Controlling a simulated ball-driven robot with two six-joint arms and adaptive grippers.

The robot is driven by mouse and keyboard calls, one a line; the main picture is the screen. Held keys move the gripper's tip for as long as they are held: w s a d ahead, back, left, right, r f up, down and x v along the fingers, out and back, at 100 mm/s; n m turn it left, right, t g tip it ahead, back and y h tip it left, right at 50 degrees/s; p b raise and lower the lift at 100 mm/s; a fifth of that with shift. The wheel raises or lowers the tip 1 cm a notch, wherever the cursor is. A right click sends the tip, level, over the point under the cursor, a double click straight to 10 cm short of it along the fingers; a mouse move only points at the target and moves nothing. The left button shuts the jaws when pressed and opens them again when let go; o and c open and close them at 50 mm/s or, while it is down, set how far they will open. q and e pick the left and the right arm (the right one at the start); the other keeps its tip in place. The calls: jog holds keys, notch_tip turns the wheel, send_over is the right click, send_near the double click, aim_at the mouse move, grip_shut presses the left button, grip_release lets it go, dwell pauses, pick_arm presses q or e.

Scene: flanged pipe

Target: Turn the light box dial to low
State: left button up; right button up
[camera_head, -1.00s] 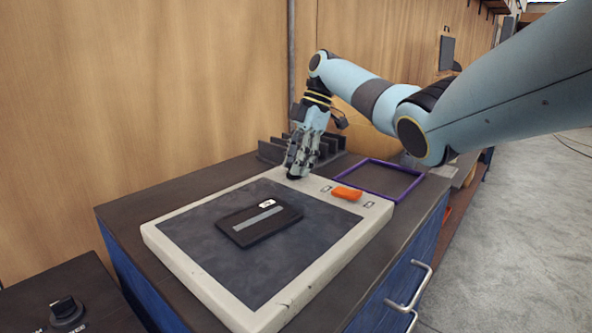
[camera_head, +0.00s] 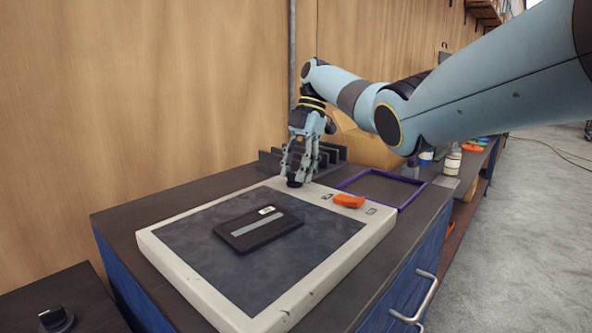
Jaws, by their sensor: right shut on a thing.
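The light box (camera_head: 185,272) is a pale flat frame with a dark panel, lying on the dark cabinet top. Its dial (camera_head: 294,183) is a small dark knob at the back corner of the frame, mostly hidden by my fingers. My right gripper (camera_head: 299,177) points down over that corner and is shut on the dial. The dial's pointer and marks cannot be read. An orange rocker switch (camera_head: 348,201) sits on the frame to the right, between small labels. My left gripper is not in view.
A black flat case with a grey strip (camera_head: 257,229) lies on the panel. A purple frame (camera_head: 408,203) lies to the right, and a dark slotted rack (camera_head: 270,160) stands behind. Another black knob (camera_head: 55,318) is at the lower left.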

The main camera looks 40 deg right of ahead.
jog(key=shift+r, duration=0.1)
jog(key=o, duration=1.2)
jog(key=shift+c, duration=0.2)
